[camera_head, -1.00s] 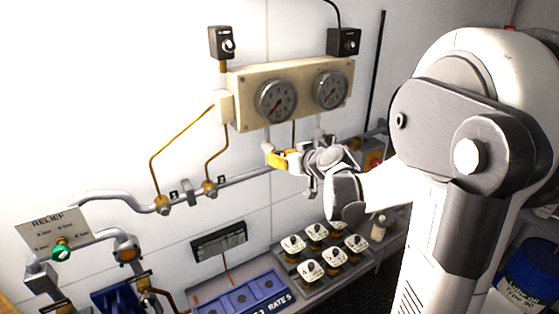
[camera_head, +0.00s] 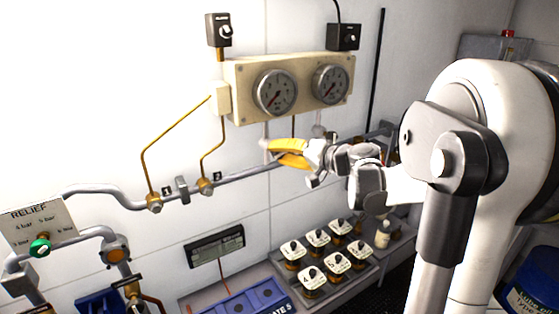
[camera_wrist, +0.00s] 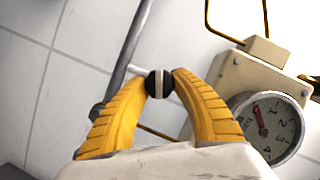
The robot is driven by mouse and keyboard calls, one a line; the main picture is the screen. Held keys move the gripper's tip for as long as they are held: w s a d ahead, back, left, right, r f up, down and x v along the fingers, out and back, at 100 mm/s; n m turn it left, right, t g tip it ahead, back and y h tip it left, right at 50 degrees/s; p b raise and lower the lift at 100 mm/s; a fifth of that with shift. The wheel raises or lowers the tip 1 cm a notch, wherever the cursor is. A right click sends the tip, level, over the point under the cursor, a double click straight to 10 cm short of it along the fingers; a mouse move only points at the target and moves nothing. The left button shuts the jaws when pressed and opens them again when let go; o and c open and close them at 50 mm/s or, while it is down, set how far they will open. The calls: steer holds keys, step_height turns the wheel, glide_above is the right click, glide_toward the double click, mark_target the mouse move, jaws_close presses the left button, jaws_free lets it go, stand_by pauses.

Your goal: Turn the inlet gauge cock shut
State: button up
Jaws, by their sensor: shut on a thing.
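A small round black knob with a pale bar across its face (camera_wrist: 159,84) sits between my yellow fingertips in the wrist view. I take it as the gauge cock's knob; no label on it can be read. My gripper (camera_wrist: 160,80) is shut on it, one finger on each side. The pale bar stands nearly upright in that picture. In the head view my gripper (camera_head: 269,149) is at the pipe below the left gauge (camera_head: 275,92), and its fingers hide the knob. A second stem (camera_head: 318,130) comes down below the right gauge (camera_head: 331,84).
The cream gauge panel (camera_head: 300,68) is just above my gripper. A grey pipe (camera_head: 240,178) runs along the wall with brass fittings (camera_head: 206,187). A green relief knob (camera_head: 40,247) is at left.

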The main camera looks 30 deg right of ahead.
steer(key=shift+f+m+t+y+b, duration=0.1)
steer(key=shift+m+t+y+b, duration=0.55)
steer(key=shift+m+b, duration=0.95)
steer(key=o, duration=1.2)
steer(key=v, duration=1.2)
